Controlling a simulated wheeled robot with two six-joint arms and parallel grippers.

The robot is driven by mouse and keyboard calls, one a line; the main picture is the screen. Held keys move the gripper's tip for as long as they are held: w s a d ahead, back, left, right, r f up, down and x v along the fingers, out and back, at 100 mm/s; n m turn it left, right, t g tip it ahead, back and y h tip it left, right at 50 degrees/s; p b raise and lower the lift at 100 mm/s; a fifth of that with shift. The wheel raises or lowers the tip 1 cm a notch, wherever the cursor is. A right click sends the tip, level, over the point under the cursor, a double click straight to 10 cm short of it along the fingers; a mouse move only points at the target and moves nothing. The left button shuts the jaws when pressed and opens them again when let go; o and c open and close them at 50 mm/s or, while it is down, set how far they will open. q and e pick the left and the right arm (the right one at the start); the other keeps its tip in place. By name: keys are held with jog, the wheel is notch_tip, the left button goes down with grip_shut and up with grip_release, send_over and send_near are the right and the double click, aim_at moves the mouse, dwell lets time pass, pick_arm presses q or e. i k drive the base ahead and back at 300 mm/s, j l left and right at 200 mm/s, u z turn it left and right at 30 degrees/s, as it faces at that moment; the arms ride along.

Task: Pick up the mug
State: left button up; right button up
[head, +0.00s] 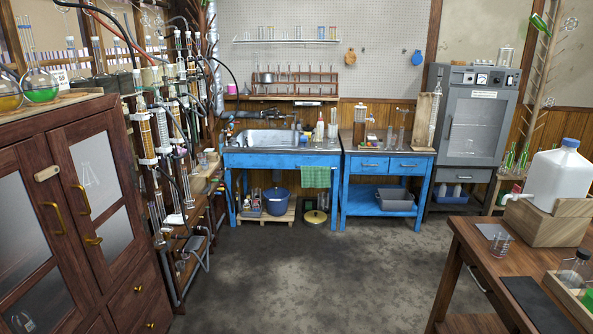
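I cannot make out a mug for certain in the head view. A small clear beaker with red markings (502,244) stands on the wooden table (482,262) at the right. Several small vessels stand around the sink and on the blue side table at the back, too small to tell apart. Neither of my grippers is in view.
A dark wooden cabinet (125,228) fills the left, beside a rack of glassware and hoses. A blue sink bench (283,160) and blue side table (385,165) stand at the back. A grey oven (472,120) and white jug (558,180) are at right. The middle floor (310,270) is clear.

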aim_at(232, 90)
jog(key=i+z, duration=0.3)
jog(key=i, duration=3)
jog(key=i+u, duration=0.2)
jog(key=i, duration=0.25)
jog(key=i+l+u, duration=0.2)
jog(key=i, duration=0.2)
jog(key=i+l+u, duration=0.25)
jog(key=i, duration=0.15)
jog(key=i+j, duration=0.05)
jog(key=j, duration=0.05)
